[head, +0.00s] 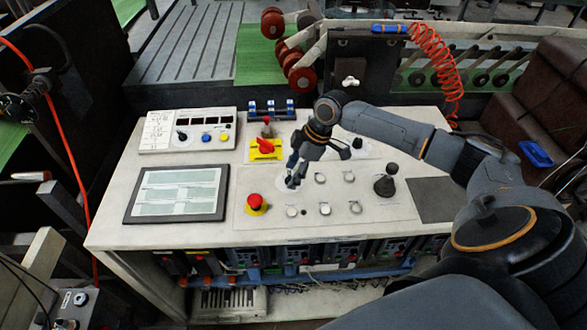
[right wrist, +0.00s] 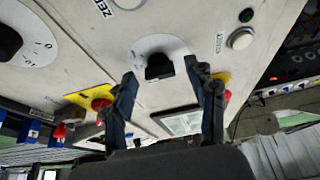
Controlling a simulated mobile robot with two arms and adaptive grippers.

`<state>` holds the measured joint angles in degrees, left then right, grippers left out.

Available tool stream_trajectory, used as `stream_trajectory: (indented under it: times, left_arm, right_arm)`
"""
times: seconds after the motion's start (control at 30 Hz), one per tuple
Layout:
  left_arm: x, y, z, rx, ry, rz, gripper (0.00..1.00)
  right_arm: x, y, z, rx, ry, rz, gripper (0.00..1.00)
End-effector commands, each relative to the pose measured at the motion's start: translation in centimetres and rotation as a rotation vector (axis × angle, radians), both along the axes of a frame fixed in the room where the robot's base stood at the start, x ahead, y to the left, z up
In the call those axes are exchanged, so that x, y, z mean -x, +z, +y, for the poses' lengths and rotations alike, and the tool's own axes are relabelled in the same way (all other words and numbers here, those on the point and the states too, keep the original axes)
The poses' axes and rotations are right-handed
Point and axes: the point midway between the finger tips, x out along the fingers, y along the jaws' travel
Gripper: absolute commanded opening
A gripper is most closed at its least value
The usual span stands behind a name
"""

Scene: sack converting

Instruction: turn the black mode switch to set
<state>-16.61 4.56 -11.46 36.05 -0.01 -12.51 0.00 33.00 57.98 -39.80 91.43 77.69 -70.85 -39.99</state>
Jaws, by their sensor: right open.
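A black rotary switch (right wrist: 158,66) on a white round dial sits on the light control panel, and I take it for the mode switch. In the right wrist view it stands between the fingertips of my right gripper (right wrist: 161,74), which is open; I cannot tell whether they touch it. In the head view the right gripper (head: 293,181) points down over the panel and hides the switch; only part of its white dial (head: 281,188) shows. The dial's markings are not readable. A second black knob (right wrist: 8,42) with a white dial lies at the upper left. My left gripper is not in view.
The console (head: 240,231) carries a red emergency button (head: 255,203) on yellow, a red-and-yellow switch (head: 265,147), several pale buttons, a black joystick (head: 386,183), a screen (head: 178,193) and a display box (head: 187,130). A coiled orange hose (head: 440,65) hangs behind.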

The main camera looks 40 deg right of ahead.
Motion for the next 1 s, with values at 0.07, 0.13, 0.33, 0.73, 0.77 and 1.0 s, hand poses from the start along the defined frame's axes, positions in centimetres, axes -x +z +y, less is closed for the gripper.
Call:
stream_trajectory:
  times: [0.07, 0.13, 0.33, 0.73, 0.77, 1.0]
  left_arm:
    - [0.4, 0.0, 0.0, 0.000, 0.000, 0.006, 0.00]
    - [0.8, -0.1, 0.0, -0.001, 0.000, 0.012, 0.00]
    - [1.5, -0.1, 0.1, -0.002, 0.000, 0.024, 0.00]
    - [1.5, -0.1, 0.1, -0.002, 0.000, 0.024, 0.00]
    - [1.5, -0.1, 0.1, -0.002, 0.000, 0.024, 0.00]
    - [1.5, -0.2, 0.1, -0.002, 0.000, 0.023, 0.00]
  right_arm:
    - [0.0, -0.1, 0.0, 0.000, 0.000, 0.000, 0.57]
    - [0.0, -0.1, 0.0, 0.000, 0.000, 0.000, 0.57]
    - [0.0, -0.1, 0.0, 0.000, 0.000, 0.000, 0.39]
    - [0.0, -0.1, 0.0, -0.001, 0.011, 0.002, 0.03]
    - [0.0, -0.1, 0.0, -0.001, 0.016, 0.002, 0.03]
    - [-0.2, -0.1, 0.0, -0.003, 0.123, 0.003, 0.03]
